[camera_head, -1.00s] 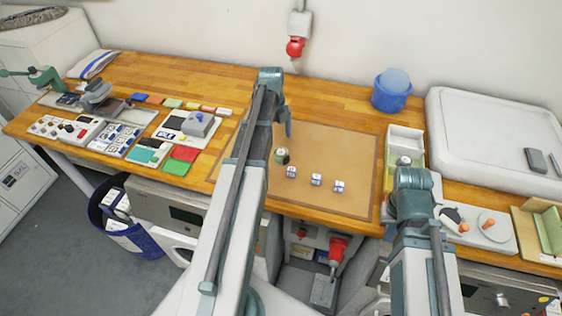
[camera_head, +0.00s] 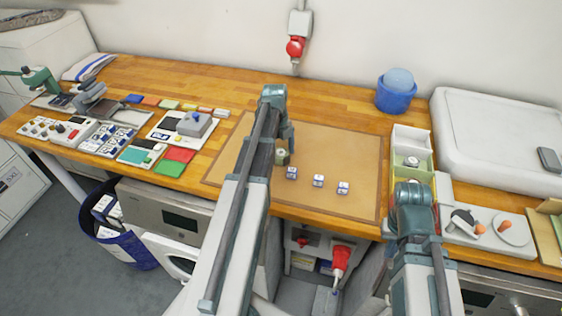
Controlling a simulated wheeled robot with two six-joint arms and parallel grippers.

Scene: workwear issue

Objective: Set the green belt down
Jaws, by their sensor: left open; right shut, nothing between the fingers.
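A small, roughly cylindrical item, which looks like the rolled green belt (camera_head: 281,158), stands on the tan mat (camera_head: 345,152). It is left of three small white-and-blue blocks (camera_head: 318,181). My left gripper (camera_head: 286,146) is open and points down right at the item, covering part of it. I cannot tell whether its fingers touch the item. My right gripper (camera_head: 412,208) is shut and empty in front of the narrow tray at the right. Its fingertips are mostly hidden by its own wrist.
The narrow divided tray (camera_head: 411,138) holds a small round item. Control boxes and coloured pads (camera_head: 169,168) fill the left of the bench.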

